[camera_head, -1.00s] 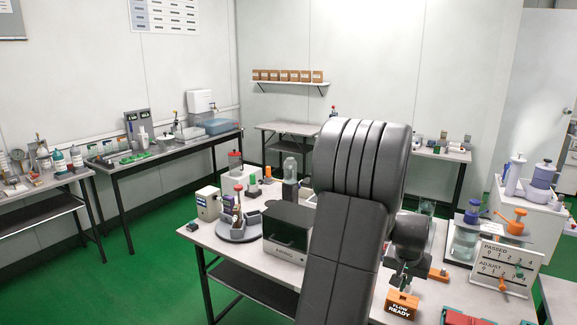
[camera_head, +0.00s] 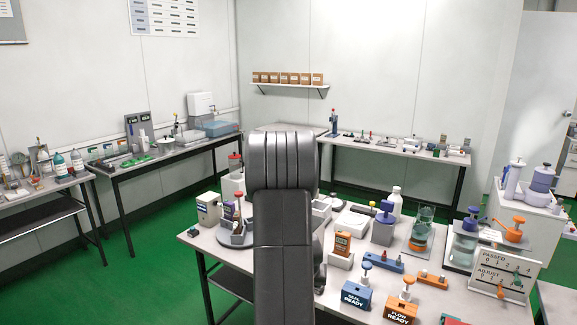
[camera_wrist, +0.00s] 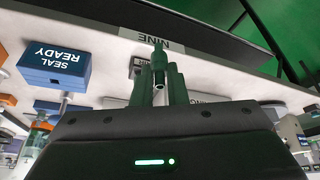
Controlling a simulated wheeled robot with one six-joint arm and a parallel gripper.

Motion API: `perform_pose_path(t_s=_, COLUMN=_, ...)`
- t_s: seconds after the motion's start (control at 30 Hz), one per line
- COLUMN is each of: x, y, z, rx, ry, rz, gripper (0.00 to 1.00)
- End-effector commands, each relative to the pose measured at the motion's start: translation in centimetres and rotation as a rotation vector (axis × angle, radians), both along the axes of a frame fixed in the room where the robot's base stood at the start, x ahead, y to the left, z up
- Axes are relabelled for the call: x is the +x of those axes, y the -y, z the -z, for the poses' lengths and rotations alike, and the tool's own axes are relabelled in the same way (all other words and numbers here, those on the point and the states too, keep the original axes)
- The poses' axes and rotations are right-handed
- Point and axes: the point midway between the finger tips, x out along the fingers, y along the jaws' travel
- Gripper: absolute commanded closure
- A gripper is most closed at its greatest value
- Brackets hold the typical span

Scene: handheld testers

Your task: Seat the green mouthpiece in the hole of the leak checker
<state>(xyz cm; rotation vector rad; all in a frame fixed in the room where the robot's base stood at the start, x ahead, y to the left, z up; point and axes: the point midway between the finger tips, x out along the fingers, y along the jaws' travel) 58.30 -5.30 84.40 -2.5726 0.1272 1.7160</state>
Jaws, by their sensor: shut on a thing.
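The green mouthpiece (camera_wrist: 160,64) shows in the wrist view as a small dark green tube with a round end. My gripper (camera_wrist: 160,82) is shut on it, one finger on each side. In the head view my arm hides the gripper and mouthpiece. I cannot tell for sure which device is the leak checker, and its hole is not clearly seen. A blue block marked "SEAL READY" (camera_head: 356,300) stands at the table's front; it also shows upside down in the wrist view (camera_wrist: 55,66).
Right of the blue block stands an orange "FLOW READY" block (camera_head: 401,311). A "PASSED/ADJUST" board (camera_head: 503,272) stands at right. The near table is crowded.

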Motion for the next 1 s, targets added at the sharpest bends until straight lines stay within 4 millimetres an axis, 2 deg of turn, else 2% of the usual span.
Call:
perform_pose_path(t_s=0.03, x=-0.1, y=-1.6, z=0.3, rx=0.002, ry=-0.004, rz=-0.028, gripper=1.0)
perform_pose_path(t_s=0.1, x=-0.2, y=-3.2, z=0.7, rx=0.004, ry=-0.003, rz=-0.057, gripper=1.0)
perform_pose_path(t_s=0.3, x=-0.4, y=-5.4, z=1.2, rx=0.008, ry=-0.001, rz=-0.094, gripper=1.0)
perform_pose_path(t_s=0.67, x=-0.4, y=-5.4, z=0.9, rx=0.007, ry=-0.001, rz=-0.095, gripper=1.0)
perform_pose_path(t_s=0.87, x=-0.4, y=-5.4, z=-0.6, rx=0.007, ry=-0.001, rz=-0.095, gripper=1.0)
perform_pose_path(t_s=1.0, x=-0.4, y=-5.4, z=-2.6, rx=0.007, ry=-0.001, rz=-0.095, gripper=1.0)
